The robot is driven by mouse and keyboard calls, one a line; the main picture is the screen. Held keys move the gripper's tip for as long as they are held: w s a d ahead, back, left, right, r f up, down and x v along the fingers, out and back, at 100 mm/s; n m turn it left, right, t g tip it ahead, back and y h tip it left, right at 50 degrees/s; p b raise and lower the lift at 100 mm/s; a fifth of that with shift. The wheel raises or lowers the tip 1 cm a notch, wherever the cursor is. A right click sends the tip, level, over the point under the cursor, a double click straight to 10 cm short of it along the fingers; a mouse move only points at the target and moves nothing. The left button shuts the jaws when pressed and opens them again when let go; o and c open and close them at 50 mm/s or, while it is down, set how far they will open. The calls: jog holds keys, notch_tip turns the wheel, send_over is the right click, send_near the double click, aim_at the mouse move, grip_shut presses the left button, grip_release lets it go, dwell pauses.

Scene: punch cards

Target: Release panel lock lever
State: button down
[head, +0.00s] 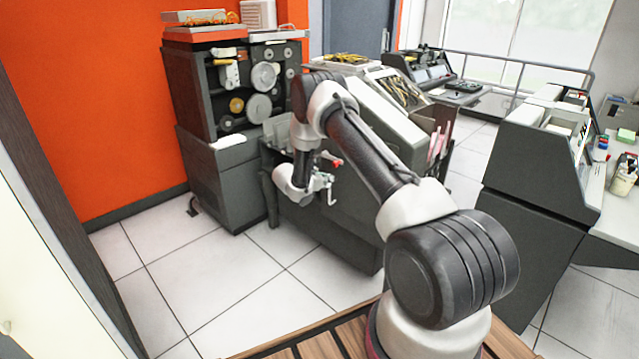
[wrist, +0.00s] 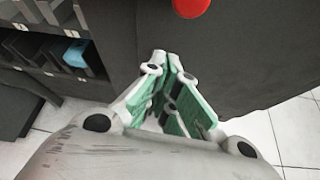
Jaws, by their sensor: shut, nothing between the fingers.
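A red knob (wrist: 191,7), likely the end of the lock lever, shows at the top edge of the wrist view, partly cut off. It stands in front of a dark grey panel (wrist: 240,60). In the head view a small red part (head: 336,162) shows beside my gripper (head: 326,188), at the front of the dark machine. The rest of the lever is hidden or too small to make out. My gripper's fingertips (wrist: 168,58) are together and empty in the wrist view. They are below and left of the red knob, apart from it in the picture.
Card slots (wrist: 55,50), one holding a blue item (wrist: 77,53), are at the wrist view's upper left. A tall machine with reels (head: 235,100) stands left of my arm. A grey console (head: 540,150) stands right. White tiled floor (head: 215,275) is open at front left.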

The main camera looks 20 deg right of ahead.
jog(key=shift+s+d+r, duration=0.1)
jog(key=shift+d+r, duration=0.05)
jog(key=shift+r, duration=0.75)
jog(key=shift+s+d+r, duration=0.1)
jog(key=shift+r, duration=0.8)
